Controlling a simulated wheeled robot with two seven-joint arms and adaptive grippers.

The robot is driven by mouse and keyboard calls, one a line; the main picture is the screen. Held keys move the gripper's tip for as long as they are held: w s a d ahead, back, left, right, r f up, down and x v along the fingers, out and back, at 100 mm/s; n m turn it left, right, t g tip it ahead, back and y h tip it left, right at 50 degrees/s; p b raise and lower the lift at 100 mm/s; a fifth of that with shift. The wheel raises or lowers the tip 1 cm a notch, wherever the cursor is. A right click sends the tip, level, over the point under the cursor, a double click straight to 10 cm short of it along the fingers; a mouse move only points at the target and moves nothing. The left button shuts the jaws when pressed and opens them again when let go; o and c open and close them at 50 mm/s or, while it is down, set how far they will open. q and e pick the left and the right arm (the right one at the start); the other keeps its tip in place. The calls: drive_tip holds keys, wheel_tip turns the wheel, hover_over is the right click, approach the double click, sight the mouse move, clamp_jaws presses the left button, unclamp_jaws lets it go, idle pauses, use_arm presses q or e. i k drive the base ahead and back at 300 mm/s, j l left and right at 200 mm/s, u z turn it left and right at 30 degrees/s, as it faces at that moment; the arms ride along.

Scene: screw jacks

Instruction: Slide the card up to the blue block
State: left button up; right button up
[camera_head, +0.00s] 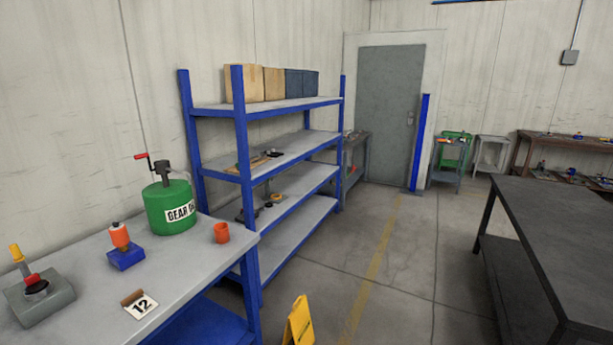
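A white card (141,307) with a black number 12 lies on the grey workbench top (190,262), near its front edge. A small brown piece (131,297) sits at the card's upper left edge. A blue block (126,260) stands farther back on the same bench, with an orange bottle-like piece (119,236) on top of it. A gap of bare bench separates the card from the blue block. Neither of my grippers is in view.
A grey block with a yellow-tipped part (45,303) stands left of the card. A green gear oil drum with a crank pump (168,205) and an orange cup (221,233) stand behind. A blue shelf (243,160), yellow floor sign (299,322) and dark table (570,240) are to the right.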

sight(138, 304)
drive_tip(key=u, duration=1.3)
drive_tip(key=i+z, duration=0.35)
drive_tip(key=i, duration=0.35)
